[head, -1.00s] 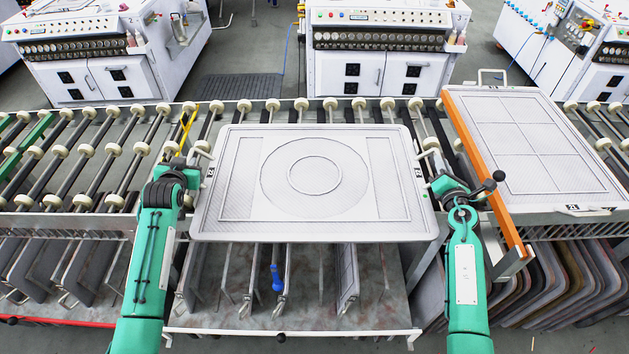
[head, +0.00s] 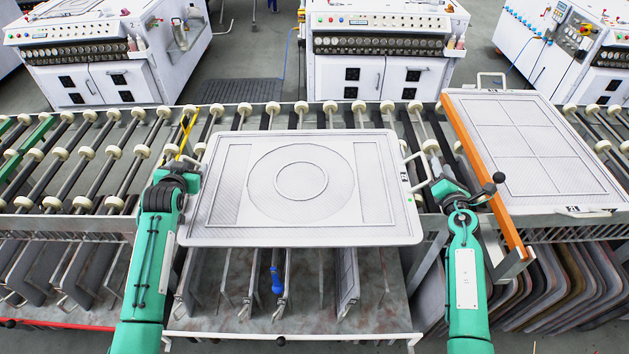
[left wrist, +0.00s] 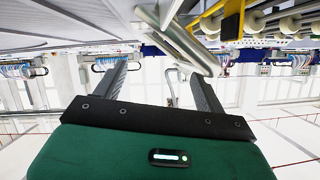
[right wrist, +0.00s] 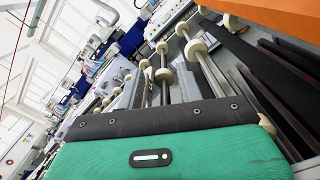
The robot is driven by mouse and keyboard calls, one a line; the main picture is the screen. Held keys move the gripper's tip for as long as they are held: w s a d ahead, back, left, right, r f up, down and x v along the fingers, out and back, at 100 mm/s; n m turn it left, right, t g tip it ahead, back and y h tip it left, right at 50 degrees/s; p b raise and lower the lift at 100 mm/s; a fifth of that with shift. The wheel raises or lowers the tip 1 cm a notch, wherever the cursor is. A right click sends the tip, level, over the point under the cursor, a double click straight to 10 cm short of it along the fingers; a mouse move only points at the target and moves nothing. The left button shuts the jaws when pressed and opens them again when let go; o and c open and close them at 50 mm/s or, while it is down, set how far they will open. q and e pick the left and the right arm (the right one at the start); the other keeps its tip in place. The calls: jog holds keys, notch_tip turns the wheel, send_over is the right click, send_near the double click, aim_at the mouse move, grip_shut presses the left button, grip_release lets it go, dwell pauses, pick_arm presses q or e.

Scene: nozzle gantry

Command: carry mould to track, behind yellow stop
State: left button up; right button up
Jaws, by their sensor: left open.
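The mould (head: 212,236) is a flat grey plate with a ring pattern, in the middle of the head view. It covers the track's front edge and overhangs the rack. My left gripper (head: 190,162) is at its left side near a handle; in the left wrist view its fingers (left wrist: 155,82) are apart with nothing seen between them. The yellow stop (head: 187,130) stands on the roller track (head: 110,152), behind the mould's left corner.
Another plate (head: 545,150) lies at right behind an orange bar (head: 485,175). A rack (head: 300,338) with upright plates and a blue-handled tool (head: 276,280) is below the mould. White machines (head: 385,60) stand behind the track. Rollers left of the yellow stop are bare.

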pick_arm(q)
jog(key=shift+s, duration=0.1)
jog(key=v, duration=1.2)
pick_arm(e)
jog(key=o, duration=0.8)
jog(key=s, duration=1.2)
